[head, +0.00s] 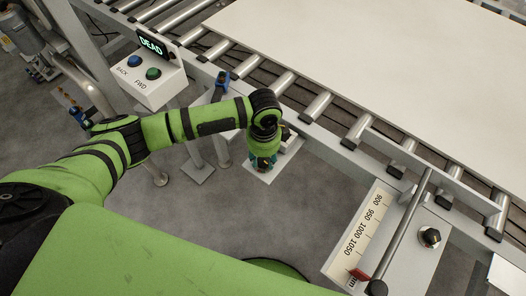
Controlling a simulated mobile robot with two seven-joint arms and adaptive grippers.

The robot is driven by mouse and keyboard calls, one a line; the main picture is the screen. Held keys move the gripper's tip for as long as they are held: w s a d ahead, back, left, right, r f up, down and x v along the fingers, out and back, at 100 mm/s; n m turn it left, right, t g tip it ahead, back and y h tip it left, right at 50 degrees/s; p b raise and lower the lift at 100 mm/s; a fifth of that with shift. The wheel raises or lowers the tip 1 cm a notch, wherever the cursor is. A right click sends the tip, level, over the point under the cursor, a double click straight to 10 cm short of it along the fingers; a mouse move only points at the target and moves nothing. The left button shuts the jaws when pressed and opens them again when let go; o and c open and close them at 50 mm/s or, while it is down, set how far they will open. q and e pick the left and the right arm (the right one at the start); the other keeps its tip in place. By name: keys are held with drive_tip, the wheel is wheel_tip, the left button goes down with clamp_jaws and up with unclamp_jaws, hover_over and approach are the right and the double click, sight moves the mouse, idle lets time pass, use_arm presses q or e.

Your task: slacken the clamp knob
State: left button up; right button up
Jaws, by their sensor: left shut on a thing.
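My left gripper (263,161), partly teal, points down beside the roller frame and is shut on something. The arm's wrist and the steep angle hide what is between its fingers. A round black knob (430,237) with a pale top stands on a grey plate at the right, well apart from the gripper. A dark round end (377,288) shows at the bottom by a metal rod, near a red pointer (360,274). I cannot tell for certain which of these is the clamp knob. My right gripper is not in view.
A large pale board (400,60) lies on the rollers. A white scale (362,232) reads 900 to 1050. A control box (148,83) has blue and green buttons and a display reading DEAD. A blue-topped fitting (222,80) stands near my forearm. Grey floor is clear below.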

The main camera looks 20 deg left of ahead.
sight(266, 160)
use_arm(q)
drive_tip(key=n+p, duration=0.2)
drive_tip(key=p, duration=0.1)
drive_tip(key=shift+d+r+n, duration=0.25)
drive_tip(key=shift+d+n, duration=0.05)
drive_tip(key=shift+n, duration=0.1)
drive_tip(key=shift+f+n+p, duration=0.15)
drive_tip(key=shift+n+p, duration=0.45)
drive_tip(key=shift+p, duration=0.15)
drive_tip(key=o, duration=1)
drive_tip(key=shift+o, duration=0.7)
drive_tip(key=shift+w, duration=0.1)
wheel_tip(266, 160, up, 12)
